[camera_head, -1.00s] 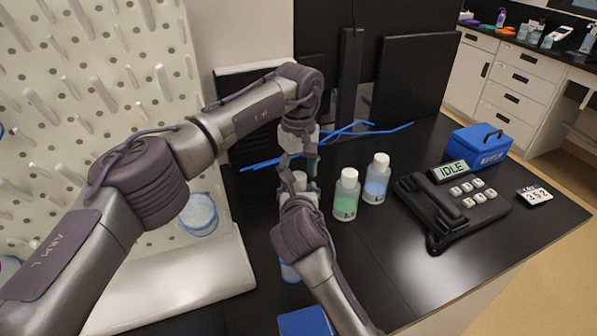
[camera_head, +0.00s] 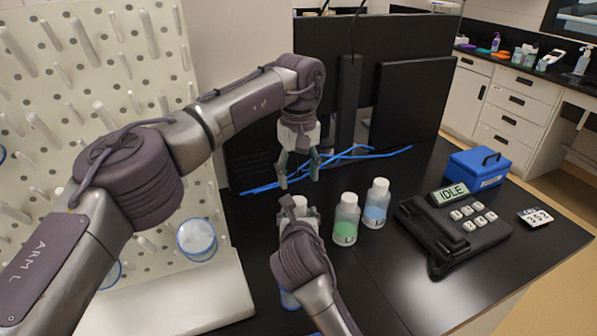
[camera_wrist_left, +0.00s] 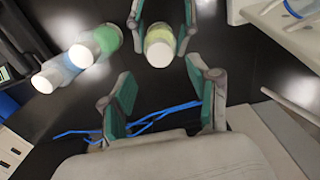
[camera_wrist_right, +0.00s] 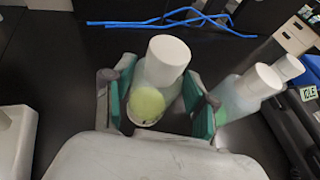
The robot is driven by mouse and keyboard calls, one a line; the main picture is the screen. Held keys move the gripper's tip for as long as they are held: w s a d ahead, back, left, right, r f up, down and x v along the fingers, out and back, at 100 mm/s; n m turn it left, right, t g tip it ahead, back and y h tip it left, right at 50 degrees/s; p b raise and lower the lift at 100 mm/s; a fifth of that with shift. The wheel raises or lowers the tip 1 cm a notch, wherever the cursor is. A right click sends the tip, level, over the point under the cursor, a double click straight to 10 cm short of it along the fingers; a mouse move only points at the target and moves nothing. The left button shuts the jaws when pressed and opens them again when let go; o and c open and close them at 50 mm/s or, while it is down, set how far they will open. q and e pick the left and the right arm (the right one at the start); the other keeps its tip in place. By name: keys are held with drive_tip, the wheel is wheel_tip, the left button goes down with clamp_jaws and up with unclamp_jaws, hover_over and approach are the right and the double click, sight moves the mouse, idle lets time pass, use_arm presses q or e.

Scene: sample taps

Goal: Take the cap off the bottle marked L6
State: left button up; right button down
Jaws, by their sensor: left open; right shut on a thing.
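The bottle (camera_wrist_right: 155,90) in my right gripper (camera_wrist_right: 160,108) has a white cap (camera_wrist_right: 168,52) and pale yellow-green contents. It is upright, with its cap on; its marking cannot be read. In the head view my right gripper (camera_head: 297,215) hides most of it, and the cap (camera_head: 300,201) shows between the fingers. My left gripper (camera_head: 299,180) is open and empty, pointing down just above this cap. In the left wrist view the cap (camera_wrist_left: 159,54) lies beyond the open fingertips of my left gripper (camera_wrist_left: 163,90).
A green-filled bottle (camera_head: 345,220) and a blue-filled bottle (camera_head: 376,205), both white-capped, stand just to the right. Further right are a black device reading IDLE (camera_head: 455,225), a blue box (camera_head: 478,167) and a number tag (camera_head: 535,217). Blue cables (camera_head: 345,157) lie behind; a pegboard (camera_head: 100,100) stands left.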

sight(298, 200)
use_arm(q)
wheel_tip(298, 200, down, 6)
drive_tip(key=shift+f, duration=0.1)
idle(0.4)
